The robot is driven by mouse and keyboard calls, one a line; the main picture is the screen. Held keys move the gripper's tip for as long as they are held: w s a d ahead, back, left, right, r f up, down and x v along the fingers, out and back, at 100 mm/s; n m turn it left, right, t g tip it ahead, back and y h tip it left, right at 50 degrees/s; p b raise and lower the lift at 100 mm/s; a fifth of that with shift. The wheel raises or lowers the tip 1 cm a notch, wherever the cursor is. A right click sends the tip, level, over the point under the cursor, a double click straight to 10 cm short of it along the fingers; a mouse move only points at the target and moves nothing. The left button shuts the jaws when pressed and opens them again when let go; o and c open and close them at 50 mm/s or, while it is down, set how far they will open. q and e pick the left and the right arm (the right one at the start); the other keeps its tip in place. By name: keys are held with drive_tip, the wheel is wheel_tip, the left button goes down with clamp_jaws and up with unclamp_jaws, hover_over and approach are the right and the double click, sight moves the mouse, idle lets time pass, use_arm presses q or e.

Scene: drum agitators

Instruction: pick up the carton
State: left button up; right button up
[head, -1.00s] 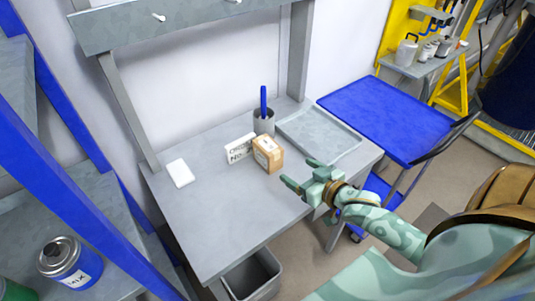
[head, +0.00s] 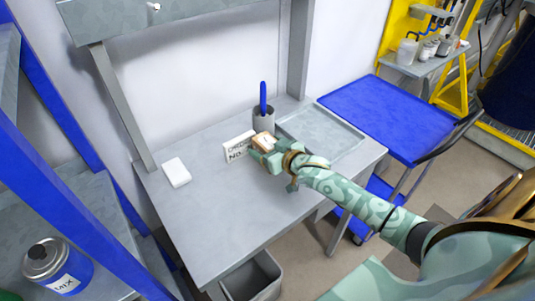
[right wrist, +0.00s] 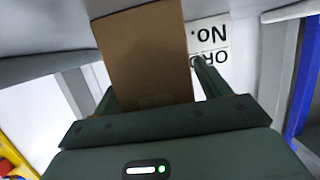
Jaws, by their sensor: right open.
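The brown carton (head: 263,138) stands on the grey workbench (head: 215,222), mostly hidden behind my right gripper in the head view. In the right wrist view the carton (right wrist: 145,50) fills the space between the two fingers. My right gripper (head: 262,154) is open, with its fingers around the carton. In the right wrist view the right gripper (right wrist: 155,85) has one finger close on each side; I cannot tell whether either finger touches it. My left gripper is not in view.
A white lettered sign (head: 238,147) stands just left of the carton. A grey cup with a blue pen (head: 263,118) is behind it. A shallow grey tray (head: 345,146) lies to the right. A white block (head: 176,172) lies at the left; the bench front is clear.

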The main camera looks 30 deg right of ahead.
drive_tip(key=shift+s+r, duration=0.1)
drive_tip(key=c, duration=1.1)
drive_tip(key=shift+c, duration=0.2)
